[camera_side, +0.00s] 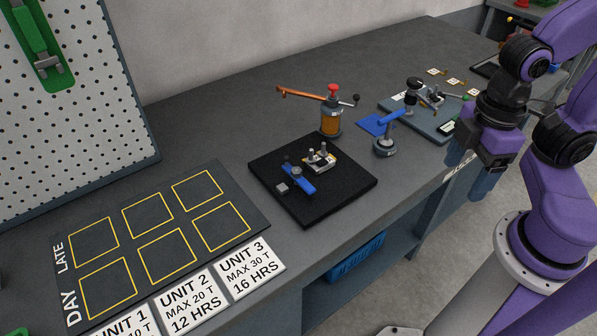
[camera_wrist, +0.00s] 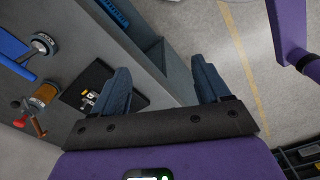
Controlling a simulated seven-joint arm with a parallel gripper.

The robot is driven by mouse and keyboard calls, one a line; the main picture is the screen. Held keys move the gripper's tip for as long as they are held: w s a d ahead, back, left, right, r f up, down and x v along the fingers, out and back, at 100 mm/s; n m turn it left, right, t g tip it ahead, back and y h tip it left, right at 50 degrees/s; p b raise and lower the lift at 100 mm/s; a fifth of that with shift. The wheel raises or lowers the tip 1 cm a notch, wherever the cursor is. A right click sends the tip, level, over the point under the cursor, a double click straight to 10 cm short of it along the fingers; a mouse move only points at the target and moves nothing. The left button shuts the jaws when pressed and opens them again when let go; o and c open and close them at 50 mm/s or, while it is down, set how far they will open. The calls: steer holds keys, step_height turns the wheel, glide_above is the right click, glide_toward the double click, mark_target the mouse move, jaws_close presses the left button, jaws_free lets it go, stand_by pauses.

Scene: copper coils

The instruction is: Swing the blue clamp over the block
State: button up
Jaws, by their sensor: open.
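A blue clamp bar (camera_side: 300,180) with a grey knob lies on the black mat (camera_side: 342,190) in the side view. Next to it on the mat sits a small pale metal block (camera_side: 320,160) with upright posts; whether this is the task's block I cannot tell. The bar lies beside this block, not over it. The mat (camera_wrist: 112,68) and the pale block (camera_wrist: 88,101) also show in the wrist view, partly behind a finger. My gripper (camera_side: 472,170) is open and empty, right of the mat beyond the bench's front edge; its fingers (camera_wrist: 162,75) are spread in the wrist view.
A copper-coloured cylinder with a long handle (camera_side: 331,120) stands behind the mat. A round stand with a blue arm (camera_side: 385,147) and a fixture plate (camera_side: 429,125) stand to the right. A dark board with yellow squares (camera_side: 128,215) lies left. A blue bin (camera_side: 357,257) sits below.

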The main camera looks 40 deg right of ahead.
steer(key=shift+w+a+m, duration=0.2)
steer(key=shift+m, duration=0.1)
steer(key=c, duration=0.5)
steer(key=shift+w+a+r+m+g, duration=0.15)
steer(key=shift+w+a+m+g, duration=0.15)
steer(key=shift+w+a+m, duration=0.6)
jaws_close()
steer(key=w+a+m+g+y, duration=0.1)
steer(key=w+a+m, duration=0.1)
steer(key=w+m, duration=0.55)
steer(key=w+a+m+g+y, duration=0.25)
steer(key=w+m, duration=0.35)
steer(key=w, duration=0.3)
steer(key=w+d+f+m+t+y, duration=0.1)
steer(key=w+d+f+m+y, duration=0.1)
steer(key=w+m, duration=0.4)
steer(key=w+d+f+m+t+y, duration=0.1)
steer(key=w+d+m, duration=0.4)
steer(key=w, duration=0.7)
step_height(320, 180, down, 2)
steer(key=shift+f+m+y, duration=0.15)
steer(key=shift+m+y, duration=0.3)
steer(key=shift+m, duration=0.3)
steer(key=shift+w, duration=0.1)
